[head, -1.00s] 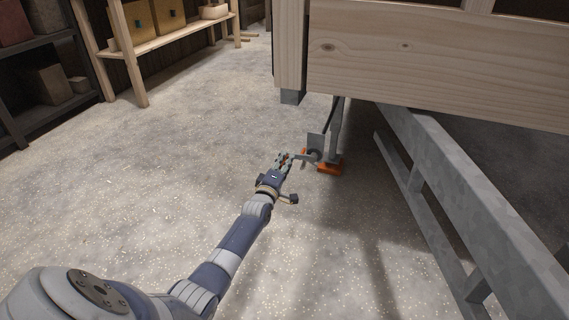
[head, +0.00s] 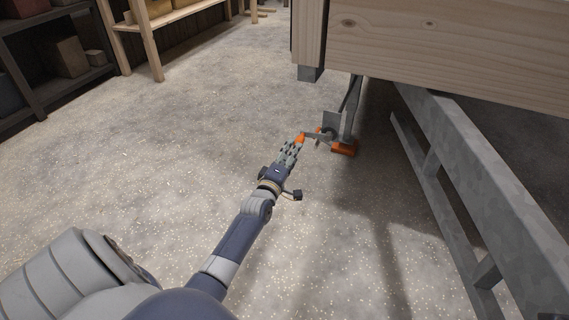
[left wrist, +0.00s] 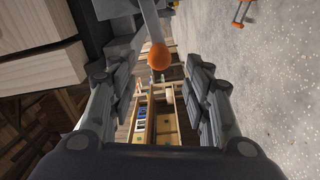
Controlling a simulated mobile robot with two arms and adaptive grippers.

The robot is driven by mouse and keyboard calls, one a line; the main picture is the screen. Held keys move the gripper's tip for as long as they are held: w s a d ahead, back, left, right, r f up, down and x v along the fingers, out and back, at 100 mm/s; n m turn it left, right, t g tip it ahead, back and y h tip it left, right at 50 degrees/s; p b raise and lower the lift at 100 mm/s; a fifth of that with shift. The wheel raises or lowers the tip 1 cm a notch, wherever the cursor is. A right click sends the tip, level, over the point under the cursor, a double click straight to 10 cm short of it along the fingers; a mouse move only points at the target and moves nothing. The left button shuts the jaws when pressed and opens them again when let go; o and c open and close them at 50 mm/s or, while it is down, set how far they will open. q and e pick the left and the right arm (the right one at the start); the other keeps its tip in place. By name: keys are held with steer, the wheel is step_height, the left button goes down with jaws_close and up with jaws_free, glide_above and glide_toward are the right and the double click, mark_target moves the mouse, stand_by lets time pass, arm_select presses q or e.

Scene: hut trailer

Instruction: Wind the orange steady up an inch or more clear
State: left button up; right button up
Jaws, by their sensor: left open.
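The orange steady stands under the wooden trailer's corner. Its orange foot (head: 343,149) is low by the floor below a grey leg; I cannot tell whether it touches. A crank arm reaches left from the leg to an orange knob (head: 301,138). My left gripper (head: 292,148) is open, with its fingertips right at the knob. In the left wrist view, the round orange knob (left wrist: 159,56) on its grey crank arm lies between the spread fingers of my left gripper (left wrist: 158,70), with gaps on both sides. My right gripper is not in view.
The wooden trailer body (head: 440,50) overhangs the steady. A grey metal chassis rail (head: 490,190) runs along the right. Shelves (head: 60,60) and a wooden rack (head: 150,45) stand at the back left. The speckled floor (head: 190,130) left of the steady is clear.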

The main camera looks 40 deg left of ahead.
arm_select(q)
steer(key=shift+v, duration=2.35)
